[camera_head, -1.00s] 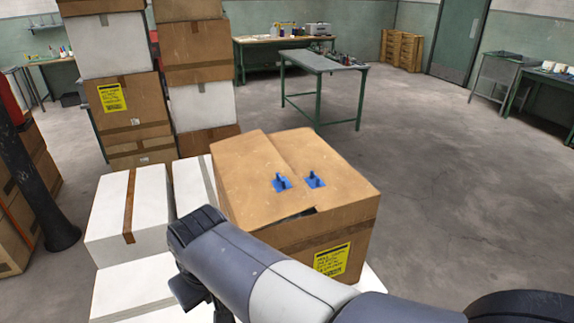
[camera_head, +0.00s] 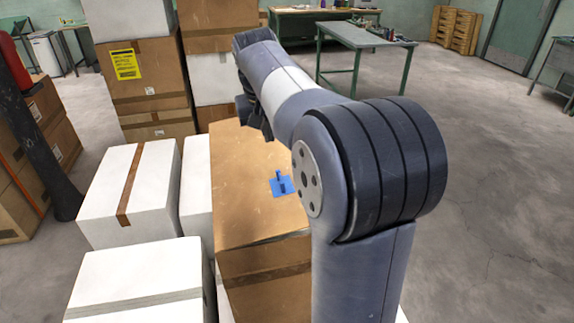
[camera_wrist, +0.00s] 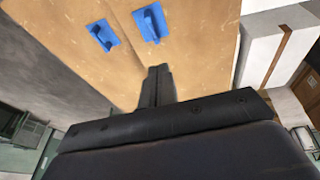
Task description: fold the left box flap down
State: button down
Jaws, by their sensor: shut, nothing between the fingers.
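The brown cardboard box (camera_head: 262,262) stands in the middle of the head view, its top partly hidden by my arm. The left flap (camera_head: 245,165) covers the left side of its top and looks nearly flat, with a slim dark gap at its front edge. A blue handle (camera_head: 281,184) stands on this flap. In the wrist view the left flap (camera_wrist: 200,50) is on the right, with its blue handle (camera_wrist: 151,22); the other blue handle (camera_wrist: 103,35) is beside it. My gripper (camera_wrist: 157,72) is shut and empty over the box top; contact cannot be told.
White boxes (camera_head: 130,190) stand close along the left, with another white box (camera_head: 140,285) in front. Stacked cartons (camera_head: 145,75) rise behind. A green-legged table (camera_head: 365,38) stands farther back. The floor (camera_head: 490,150) on the right is clear.

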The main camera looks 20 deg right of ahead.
send_near(279, 176)
jog(key=p+x, duration=0.1)
jog(key=x, duration=0.4)
jog(key=shift+w+a, duration=0.1)
jog(key=shift+w, duration=0.1)
jog(key=shift+f, duration=0.5)
jog(key=f, duration=0.1)
jog(key=d+f+b, duration=0.1)
jog(key=f+b, duration=0.1)
jog(key=shift+s+d+f, duration=0.15)
jog(key=shift+d+f, duration=0.1)
jog(key=shift+d, duration=0.1)
jog(key=shift+r, duration=0.15)
jog(key=r+p, duration=0.2)
jog(key=r, duration=0.1)
jog(key=r+p, duration=0.1)
jog(key=shift+a+r+p, duration=0.2)
jog(key=shift+a+p, duration=0.1)
jog(key=shift+a, duration=0.05)
jog(key=d+b+v, duration=0.1)
jog(key=v, duration=0.8)
jog(key=shift+r, duration=0.35)
